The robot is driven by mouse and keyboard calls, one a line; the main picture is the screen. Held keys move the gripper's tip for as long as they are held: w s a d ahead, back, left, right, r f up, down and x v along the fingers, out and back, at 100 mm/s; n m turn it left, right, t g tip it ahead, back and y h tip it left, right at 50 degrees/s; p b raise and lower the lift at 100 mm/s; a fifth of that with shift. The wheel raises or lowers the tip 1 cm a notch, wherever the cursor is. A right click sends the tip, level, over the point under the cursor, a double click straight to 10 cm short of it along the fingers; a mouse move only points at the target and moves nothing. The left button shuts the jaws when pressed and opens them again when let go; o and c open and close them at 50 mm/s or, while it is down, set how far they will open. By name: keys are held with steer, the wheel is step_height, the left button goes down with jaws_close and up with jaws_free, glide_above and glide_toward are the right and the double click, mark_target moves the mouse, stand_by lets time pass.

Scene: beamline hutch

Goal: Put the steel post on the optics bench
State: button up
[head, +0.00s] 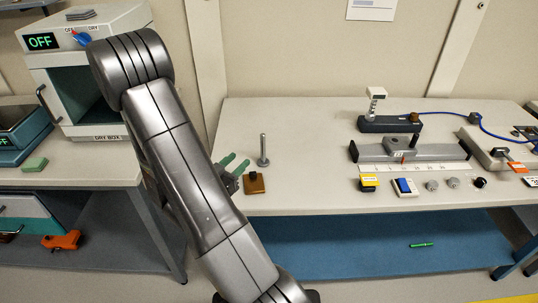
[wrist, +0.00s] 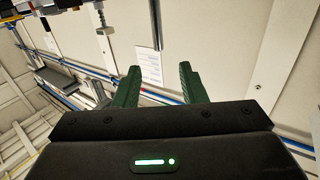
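The steel post (head: 264,149) is a thin upright rod on a small round base, standing near the left end of the pale-topped bench (head: 310,190), which I take to be the optics bench. My gripper (head: 238,161) has green fingers and is just left of the post in the head view, apart from it. My arm covers the bench's left edge.
A brown block (head: 254,183) sits in front of the post. A grey rail (head: 410,151), a dark box with a blue cable (head: 390,124) and several small parts are farther right. The bench middle is clear. A drybox (head: 95,75) stands left.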

mark_target(262, 138)
steer(key=p+x, duration=0.1)
steer(key=x, duration=0.3)
steer(key=p+x, duration=0.1)
steer(key=x, duration=0.3)
steer(key=r+p+x, duration=0.1)
steer(key=x, duration=0.4)
steer(key=shift+s+d, duration=0.2)
steer(key=shift+w+d+f, duration=0.15)
steer(key=shift+w+d, duration=0.05)
steer(key=shift+w, duration=0.25)
jaws_close()
